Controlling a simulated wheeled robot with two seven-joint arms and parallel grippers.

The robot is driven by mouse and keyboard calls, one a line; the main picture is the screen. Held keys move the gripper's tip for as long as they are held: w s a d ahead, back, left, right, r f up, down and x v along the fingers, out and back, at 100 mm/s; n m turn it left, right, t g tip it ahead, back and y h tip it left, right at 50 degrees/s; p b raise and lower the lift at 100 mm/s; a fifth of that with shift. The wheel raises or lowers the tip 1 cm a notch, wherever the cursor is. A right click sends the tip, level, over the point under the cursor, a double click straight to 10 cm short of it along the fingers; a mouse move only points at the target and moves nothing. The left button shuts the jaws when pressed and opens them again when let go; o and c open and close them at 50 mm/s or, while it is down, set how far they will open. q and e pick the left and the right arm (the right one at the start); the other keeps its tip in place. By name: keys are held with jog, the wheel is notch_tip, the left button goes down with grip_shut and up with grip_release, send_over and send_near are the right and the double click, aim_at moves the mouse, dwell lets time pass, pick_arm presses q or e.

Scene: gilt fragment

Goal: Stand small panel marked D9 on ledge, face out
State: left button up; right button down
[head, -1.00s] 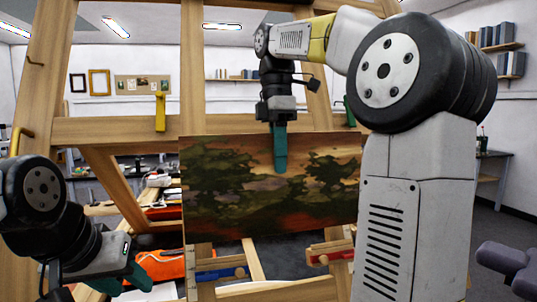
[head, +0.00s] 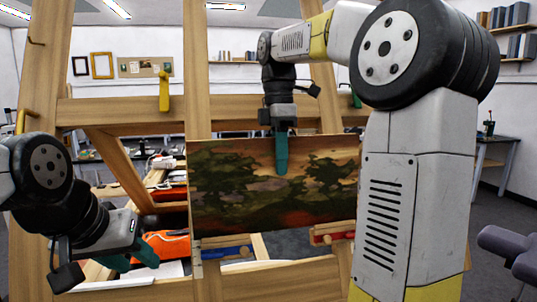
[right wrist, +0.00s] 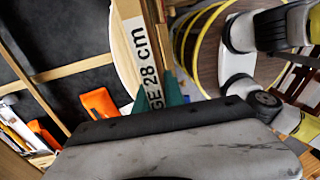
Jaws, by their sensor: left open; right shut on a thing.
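A rectangular panel (head: 270,190) painted with a dark landscape of trees under an orange sky shows in the head view. It hangs about upright in front of the wooden easel frame. My right gripper (head: 281,155) is shut on its top edge, with one teal finger across the painted face. No D9 mark is visible. In the right wrist view, the teal fingers (right wrist: 163,92) show beside a white label (right wrist: 144,62) reading "GE 28 cm". Below the panel is a pale wooden ledge (head: 285,279), partly hidden. My left gripper (head: 133,257) is open and empty at lower left.
The easel's upright (head: 48,170) and crossbeam (head: 120,110) stand close around the panel. A blue clamp (head: 225,253) and a red clamp (head: 333,233) sit just below it. An orange thing (head: 165,248) lies behind my left gripper. My right arm fills the right side.

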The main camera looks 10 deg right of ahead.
jog(key=shift+s+f, duration=0.1)
jog(key=shift+f, duration=0.1)
jog(key=c, duration=1.3)
grip_release()
jog(key=shift+c, duration=0.2)
